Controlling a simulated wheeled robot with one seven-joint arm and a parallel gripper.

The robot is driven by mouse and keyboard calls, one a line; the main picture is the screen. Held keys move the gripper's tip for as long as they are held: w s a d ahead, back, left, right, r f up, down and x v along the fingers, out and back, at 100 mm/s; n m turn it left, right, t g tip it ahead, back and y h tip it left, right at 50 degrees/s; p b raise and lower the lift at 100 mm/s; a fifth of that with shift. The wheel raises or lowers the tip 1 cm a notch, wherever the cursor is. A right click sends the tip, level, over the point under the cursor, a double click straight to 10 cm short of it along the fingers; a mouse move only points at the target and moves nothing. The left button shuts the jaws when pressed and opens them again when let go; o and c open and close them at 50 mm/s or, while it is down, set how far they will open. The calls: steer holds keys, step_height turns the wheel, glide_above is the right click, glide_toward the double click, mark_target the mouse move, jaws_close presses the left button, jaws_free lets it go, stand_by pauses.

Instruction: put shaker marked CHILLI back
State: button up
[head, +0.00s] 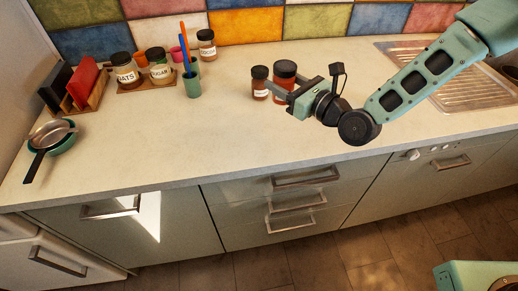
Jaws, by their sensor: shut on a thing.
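My gripper (284,88) is shut on a reddish-brown shaker (284,82) with a dark lid, at the back middle of the counter. The fingers cover part of it and no lettering on it can be read. A smaller brown shaker (260,83) with a black lid and white label stands upright just left of it, close to a fingertip. Its label is too small to read, so I cannot tell which of the two is marked CHILLI. I cannot tell whether the held shaker touches the counter.
A wooden tray (133,91) holds several labelled jars at the back left. A teal cup (193,88) with utensils and another labelled jar (207,45) stand near it. A rack (72,103) and pan (50,136) are far left; the sink (450,75) is right. The front counter is clear.

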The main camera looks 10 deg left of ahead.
mark_target(279, 100)
steer(key=f, duration=0.3)
steer(key=f+p, duration=0.1)
steer(key=f, duration=0.1)
steer(key=shift+s+a, duration=0.3)
steer(key=shift+a, duration=0.1)
step_height(279, 100, down, 5)
steer(key=shift+r+p, duration=0.15)
steer(key=shift+p, duration=0.45)
steer(key=shift+w+d, duration=0.1)
steer(key=shift+f, duration=0.2)
steer(key=shift+f+b, duration=0.15)
steer(key=shift+b, duration=0.15)
steer(key=o, duration=1.1)
steer(key=shift+r, duration=0.2)
